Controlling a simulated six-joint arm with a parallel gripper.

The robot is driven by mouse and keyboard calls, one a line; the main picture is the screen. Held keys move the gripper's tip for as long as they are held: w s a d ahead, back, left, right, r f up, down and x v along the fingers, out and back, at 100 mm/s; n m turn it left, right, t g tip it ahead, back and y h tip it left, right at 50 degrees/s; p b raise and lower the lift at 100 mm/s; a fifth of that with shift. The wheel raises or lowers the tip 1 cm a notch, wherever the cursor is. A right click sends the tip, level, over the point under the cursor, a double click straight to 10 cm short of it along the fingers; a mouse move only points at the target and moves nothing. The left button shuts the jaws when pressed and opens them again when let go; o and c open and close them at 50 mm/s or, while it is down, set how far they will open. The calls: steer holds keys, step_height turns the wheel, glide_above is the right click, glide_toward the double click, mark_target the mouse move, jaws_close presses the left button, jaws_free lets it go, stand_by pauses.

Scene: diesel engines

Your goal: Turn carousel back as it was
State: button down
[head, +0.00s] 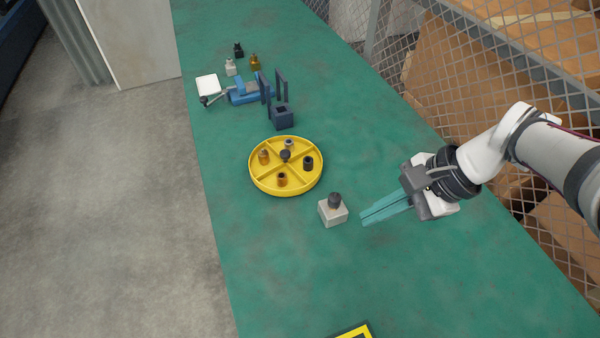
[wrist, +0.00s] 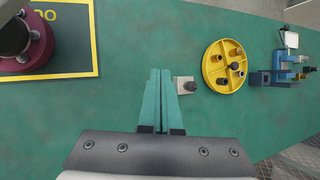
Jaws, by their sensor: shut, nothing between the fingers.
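The yellow carousel (head: 254,181) is a round, rimmed tray split by ribs into compartments, with a dark knob (head: 285,156) at its centre. Orange-brown, grey and black small parts sit in its compartments. It also shows in the wrist view (wrist: 209,76), right of my fingers. My gripper (head: 362,221), with teal fingers, is shut and empty. It is right of and nearer than the carousel, apart from it, beside a grey block (head: 333,217) with a dark knob on top. In the wrist view my gripper (wrist: 158,72) points away over the green table.
Behind the carousel stand a dark upright fixture (head: 282,118), a blue device (head: 245,90), a white plate (head: 207,85) and several small parts. A yellow-edged mat (wrist: 70,72) with a maroon round part (wrist: 38,50) is at left in the wrist view. A mesh fence (head: 420,50) borders the table.

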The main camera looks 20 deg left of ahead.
steer(key=s+d+f+n+t+h, duration=0.1)
steer(key=s+d+f+n+h, duration=0.2)
steer(key=s+d+n+h, duration=0.45)
steer(key=w+d+t, duration=0.1)
steer(key=w+d, duration=0.1)
steer(key=d, duration=0.1)
steer(key=n+t+y, duration=0.3)
steer(key=n+t, duration=0.3)
steer(key=n, duration=0.7)
glide_above(299, 180)
steer(key=s+d, duration=0.2)
steer(key=s, duration=0.7)
step_height(299, 180, down, 11)
steer(key=shift+h, duration=0.25)
steer(key=x, duration=0.9)
steer(key=shift+w+a+f, duration=0.1)
steer(key=shift+w+a, duration=0.15)
steer(key=shift+a, duration=0.1)
steer(key=shift+w+f, duration=0.2)
steer(key=shift+f, duration=0.1)
steer(key=shift+w+d, duration=0.1)
steer(key=shift+w, duration=0.05)
